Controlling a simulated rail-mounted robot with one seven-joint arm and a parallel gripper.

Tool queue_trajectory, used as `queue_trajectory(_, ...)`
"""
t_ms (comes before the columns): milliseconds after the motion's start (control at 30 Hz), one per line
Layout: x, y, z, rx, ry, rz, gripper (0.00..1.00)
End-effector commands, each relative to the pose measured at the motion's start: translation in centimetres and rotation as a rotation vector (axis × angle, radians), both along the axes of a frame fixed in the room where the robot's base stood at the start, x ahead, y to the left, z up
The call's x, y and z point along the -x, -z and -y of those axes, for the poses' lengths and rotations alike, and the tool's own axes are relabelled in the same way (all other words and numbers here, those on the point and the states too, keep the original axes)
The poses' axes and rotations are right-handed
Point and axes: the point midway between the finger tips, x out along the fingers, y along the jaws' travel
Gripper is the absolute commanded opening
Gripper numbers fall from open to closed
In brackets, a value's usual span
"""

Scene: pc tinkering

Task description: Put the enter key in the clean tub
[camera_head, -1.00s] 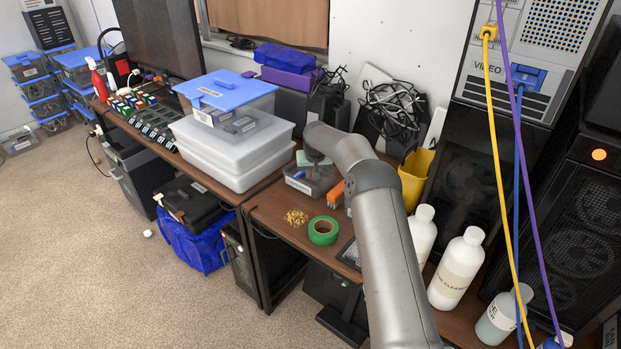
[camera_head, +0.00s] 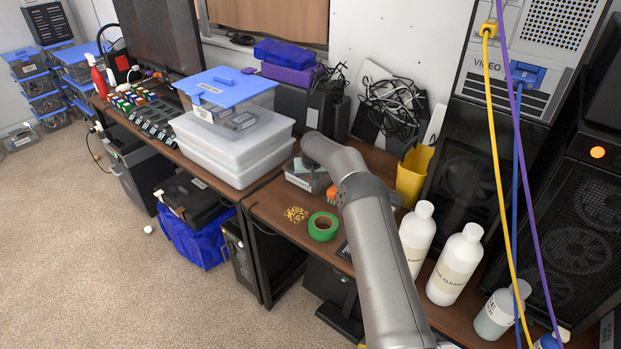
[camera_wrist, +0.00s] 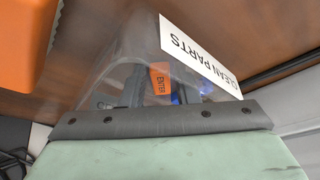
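The clean tub (camera_head: 308,183) is a small clear tub on the brown desk, left of my arm in the head view. In the wrist view, its clear wall and white "CLEAN PARTS" label (camera_wrist: 200,55) fill the upper middle. The orange enter key (camera_wrist: 160,78), marked "ENTER", sits between the grey fingers of my gripper (camera_wrist: 160,88), which look shut on it. The fingers and key are at the tub, seen against its clear walls. Exact height above the tub floor is unclear. In the head view my arm hides the fingers and key.
An orange object (camera_head: 334,195) stands close beside the tub and also shows in the wrist view (camera_wrist: 25,40). Green tape (camera_head: 323,227) and small yellow pieces (camera_head: 297,214) lie in front. A yellow container (camera_head: 412,176) and white bottles (camera_head: 455,266) stand to the right. Stacked white bins (camera_head: 235,165) stand left.

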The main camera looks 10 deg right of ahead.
Motion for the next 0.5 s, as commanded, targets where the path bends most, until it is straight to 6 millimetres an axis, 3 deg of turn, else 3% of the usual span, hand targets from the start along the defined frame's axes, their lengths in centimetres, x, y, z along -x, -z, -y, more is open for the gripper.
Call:
queue_trajectory(267, 0.0, -0.3, 0.0, 0.0, 0.0, 0.0, 0.28)
queue_trajectory(500, 1.0, -3.0, 0.0, 0.002, -0.002, 0.002, 0.28)
